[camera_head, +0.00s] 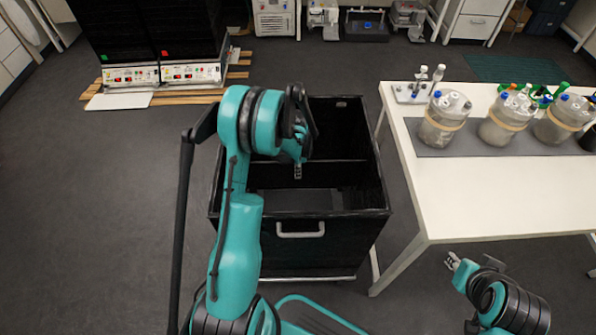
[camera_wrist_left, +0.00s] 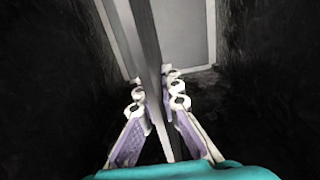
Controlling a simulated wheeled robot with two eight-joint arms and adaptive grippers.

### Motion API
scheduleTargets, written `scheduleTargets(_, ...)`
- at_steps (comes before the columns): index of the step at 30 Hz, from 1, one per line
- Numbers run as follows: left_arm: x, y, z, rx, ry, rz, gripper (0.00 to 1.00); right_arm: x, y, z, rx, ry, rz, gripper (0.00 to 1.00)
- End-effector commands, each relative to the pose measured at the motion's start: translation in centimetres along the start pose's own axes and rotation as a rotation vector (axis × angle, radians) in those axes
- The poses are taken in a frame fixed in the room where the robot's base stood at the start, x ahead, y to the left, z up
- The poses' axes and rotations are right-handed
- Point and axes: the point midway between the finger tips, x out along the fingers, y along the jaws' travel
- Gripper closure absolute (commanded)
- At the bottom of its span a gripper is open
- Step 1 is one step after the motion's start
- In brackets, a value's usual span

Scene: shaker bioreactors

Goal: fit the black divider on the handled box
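The black handled box (camera_head: 330,243) stands in front of me, open at the top, with a pale handle (camera_head: 300,229) on its near wall. The black divider (camera_head: 342,174) is upright inside it and spans crosswise, with its top edge below the rim. My arm hides the divider's left end. My left gripper (camera_head: 298,172) reaches down into the box from above. In the left wrist view, its fingertips (camera_wrist_left: 156,92) close on both sides of the divider's edge (camera_wrist_left: 151,50). My right gripper (camera_head: 453,262) is outside the box at lower right, with no object visible in it.
A white table (camera_head: 480,205) stands close to the box's right side, with several bottles and capped vessels (camera_head: 445,118) along its back. Black shaker units (camera_head: 160,74) sit on a wooden pallet (camera_head: 236,70) at back left. The floor left of the box is clear.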

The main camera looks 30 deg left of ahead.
Motion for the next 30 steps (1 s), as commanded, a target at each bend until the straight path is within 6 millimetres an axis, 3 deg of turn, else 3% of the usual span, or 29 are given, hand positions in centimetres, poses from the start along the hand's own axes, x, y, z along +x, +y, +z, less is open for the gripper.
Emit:
scheduleTargets(26, 1.5, 0.0, 0.0, 0.0, 0.0, 0.0, 1.0, 1.1, 0.0, 0.8, 0.0, 0.0, 0.0, 0.71)
scheduleTargets(30, 1.4, 0.0, 0.0, 0.0, 0.0, 0.0, 0.71, 1.0, 0.0, 0.7, 0.0, 0.0, 0.0, 0.71)
